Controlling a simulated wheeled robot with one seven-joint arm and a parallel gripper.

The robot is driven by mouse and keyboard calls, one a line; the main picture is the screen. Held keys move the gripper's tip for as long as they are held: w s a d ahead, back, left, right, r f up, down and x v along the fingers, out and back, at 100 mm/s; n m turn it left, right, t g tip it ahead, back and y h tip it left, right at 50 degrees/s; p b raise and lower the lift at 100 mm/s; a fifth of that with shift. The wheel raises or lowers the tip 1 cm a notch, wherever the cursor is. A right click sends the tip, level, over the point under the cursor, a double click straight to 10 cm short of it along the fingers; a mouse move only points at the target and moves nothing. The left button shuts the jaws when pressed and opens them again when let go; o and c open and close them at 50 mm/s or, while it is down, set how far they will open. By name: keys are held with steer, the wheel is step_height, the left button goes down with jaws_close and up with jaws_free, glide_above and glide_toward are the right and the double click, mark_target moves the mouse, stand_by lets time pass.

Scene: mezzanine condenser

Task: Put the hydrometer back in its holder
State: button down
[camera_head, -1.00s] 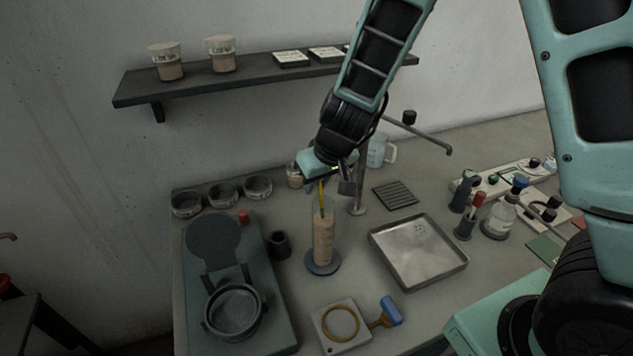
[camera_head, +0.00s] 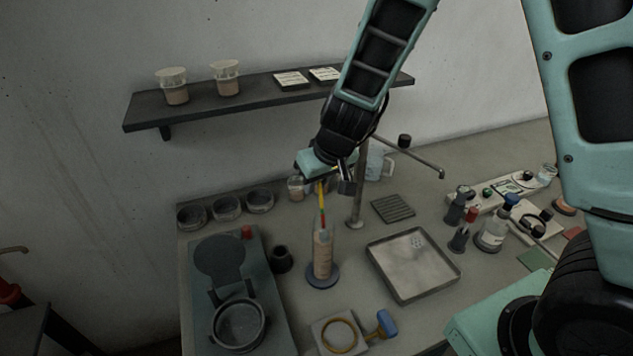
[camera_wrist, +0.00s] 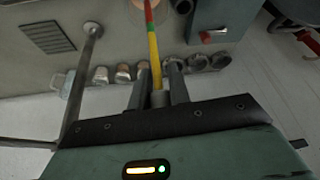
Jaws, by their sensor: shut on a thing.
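The hydrometer (camera_head: 322,204) has a thin stem with yellow, red and green bands. My gripper (camera_head: 321,180) is shut on the upper, yellow part of the stem and holds it nearly upright above the clear cylinder (camera_head: 323,262). The lower end of the hydrometer seems to be still inside the cylinder, which holds tan liquid and stands on a round blue-grey base. In the wrist view the stem (camera_wrist: 154,48) runs between the two fingers (camera_wrist: 158,92) toward the cylinder. A small dark cup (camera_head: 281,259) stands left of the cylinder; I cannot tell if it is the holder.
A metal tray (camera_head: 399,286) lies to the right, and a tap post (camera_head: 356,205) stands close behind my gripper. A dark appliance (camera_head: 200,302) is on the left. Bottles (camera_head: 492,228) stand at right. A shelf (camera_head: 250,96) with jars is on the wall.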

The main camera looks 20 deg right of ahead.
steer(key=shift+r+p, duration=4.5)
steer(key=shift+r, duration=0.4)
steer(key=shift+w+f, duration=0.1)
